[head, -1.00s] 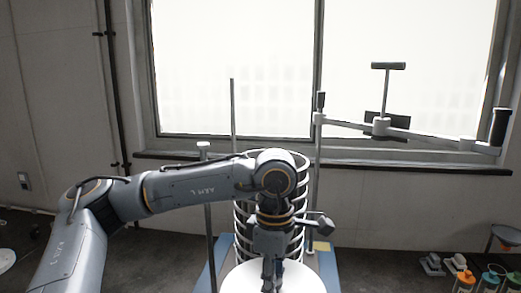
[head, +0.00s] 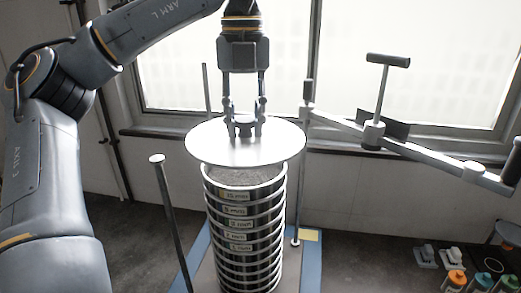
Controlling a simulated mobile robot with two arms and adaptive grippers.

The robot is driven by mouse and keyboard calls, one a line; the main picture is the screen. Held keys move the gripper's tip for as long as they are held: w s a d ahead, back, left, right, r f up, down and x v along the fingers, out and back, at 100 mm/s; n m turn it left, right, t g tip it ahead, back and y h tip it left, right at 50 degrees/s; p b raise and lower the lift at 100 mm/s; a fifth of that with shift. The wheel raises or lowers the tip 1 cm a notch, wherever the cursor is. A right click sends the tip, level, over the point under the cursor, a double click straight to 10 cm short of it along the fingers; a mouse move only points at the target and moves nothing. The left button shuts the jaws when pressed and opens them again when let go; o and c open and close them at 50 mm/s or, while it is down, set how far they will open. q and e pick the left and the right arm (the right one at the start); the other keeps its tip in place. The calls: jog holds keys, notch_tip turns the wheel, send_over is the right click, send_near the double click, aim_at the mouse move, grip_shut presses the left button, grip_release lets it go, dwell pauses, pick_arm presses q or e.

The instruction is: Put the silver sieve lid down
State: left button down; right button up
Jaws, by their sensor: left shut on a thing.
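The silver sieve lid (head: 212,146) is a flat round disc with a dark knob at its centre. My left gripper (head: 245,133) points down and is shut on the lid's knob. The lid is level and hangs a little above the sieve stack (head: 245,225). Granular material shows in the top sieve below the lid's front edge; the lid hides the rest of the opening. The stack has several labelled metal rings and stands upright. My right gripper is not in view.
Upright rods stand around the stack, one (head: 170,215) at its left front. A clamp arm with a T-handle (head: 388,60) is swung out to the right. The stack stands on a blue-edged base (head: 311,262). Several bottles (head: 455,281) stand at lower right.

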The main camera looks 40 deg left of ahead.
pick_arm(q)
jog(key=w+a+f, duration=0.1)
jog(key=a, duration=0.1)
jog(key=w+a+f, duration=0.1)
jog(key=a, duration=0.1)
jog(key=w+a+f+p, duration=0.1)
jog(key=w+a, duration=0.1)
jog(key=shift+w+a+f, duration=0.1)
jog(key=shift+f, duration=0.25)
jog(key=w+a+f, duration=0.1)
jog(key=f, duration=0.1)
jog(key=w+f, duration=0.1)
jog(key=f, duration=0.2)
jog(key=w+a+f, duration=0.1)
jog(key=w+f, duration=0.1)
jog(key=shift+a+f, duration=0.35)
jog(key=shift+w+f, duration=0.1)
jog(key=shift+f, duration=0.35)
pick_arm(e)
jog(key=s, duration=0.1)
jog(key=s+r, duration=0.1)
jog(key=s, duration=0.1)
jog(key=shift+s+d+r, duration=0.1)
pick_arm(q)
jog(key=c, duration=1)
grip_release()
jog(key=shift+f, duration=0.15)
